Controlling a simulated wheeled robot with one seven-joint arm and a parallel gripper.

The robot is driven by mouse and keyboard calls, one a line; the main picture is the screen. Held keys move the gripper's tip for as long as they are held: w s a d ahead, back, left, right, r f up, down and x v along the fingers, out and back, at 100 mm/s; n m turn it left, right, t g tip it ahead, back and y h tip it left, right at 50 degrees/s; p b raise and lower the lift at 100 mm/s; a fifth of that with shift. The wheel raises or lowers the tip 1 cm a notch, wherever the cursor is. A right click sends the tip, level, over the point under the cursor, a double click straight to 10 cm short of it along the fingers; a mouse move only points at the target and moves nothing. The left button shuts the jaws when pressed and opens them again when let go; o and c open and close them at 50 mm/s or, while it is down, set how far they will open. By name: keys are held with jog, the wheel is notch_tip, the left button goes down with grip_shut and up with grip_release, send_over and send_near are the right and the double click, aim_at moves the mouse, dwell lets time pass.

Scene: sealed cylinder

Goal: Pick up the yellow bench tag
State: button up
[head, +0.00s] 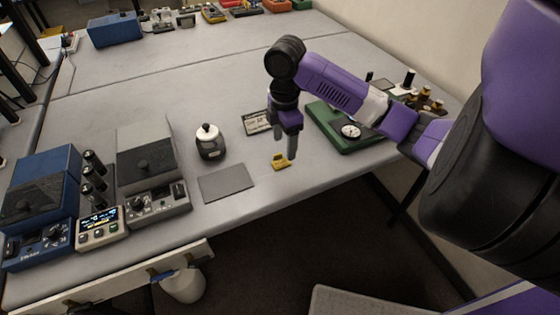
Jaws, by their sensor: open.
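The yellow bench tag (281,163) lies on the grey bench top, close to the front edge. My gripper (285,158) points down over it, with its fingers apart and empty. The fingertips appear just above or beside the tag and partly cover it. I cannot tell from this view whether they touch it.
A grey flat pad (227,183) and a dark jar with a white lid (210,141) are left of the tag. A labelled card (257,122) lies behind. A green base with a dial (347,132) stands right. Blue (38,205) and grey instruments (152,175) fill the left.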

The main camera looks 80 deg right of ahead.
aim_at(283, 161)
jog(key=f, duration=0.2)
jog(key=f+p, duration=0.1)
jog(key=f, duration=0.2)
jog(key=shift+w+f, duration=0.2)
jog(key=shift+f, duration=0.15)
jog(key=c, duration=1.4)
jog(key=shift+r, duration=0.1)
jog(key=shift+c, duration=0.2)
